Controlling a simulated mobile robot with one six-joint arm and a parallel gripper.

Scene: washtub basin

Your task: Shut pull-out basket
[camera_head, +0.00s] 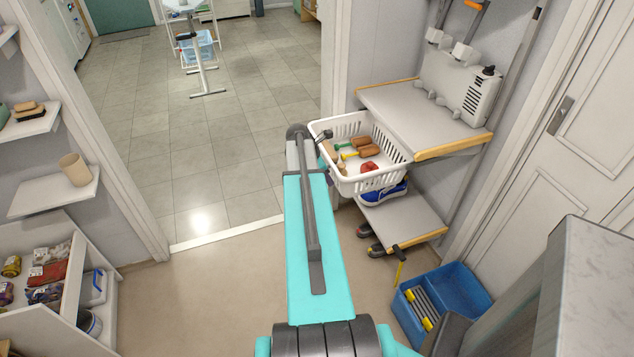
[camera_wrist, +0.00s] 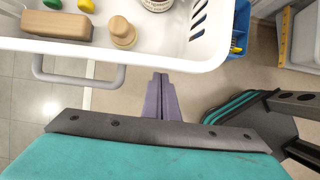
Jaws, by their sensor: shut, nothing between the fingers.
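The white slatted pull-out basket (camera_head: 375,184) juts out to the left from beneath the upper grey shelf in the head view. It holds brushes with wooden, green and yellow parts and a red item. In the wrist view the basket's white front wall (camera_wrist: 185,58) crosses the top, with a grey bar handle (camera_wrist: 80,80) on its face. My gripper (camera_wrist: 158,78) is shut and empty, its purple fingers just outside the front wall, to the right of the handle. I cannot tell if the fingertips touch the wall. In the head view my arm mostly hides the gripper.
The upper shelf (camera_head: 405,108) carries a light grey appliance (camera_head: 457,82). A lower shelf (camera_head: 405,222) with a blue shoe (camera_head: 384,194) is under the basket. A blue crate (camera_head: 462,290) stands on the floor at right. The tiled floor beyond the doorway is open.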

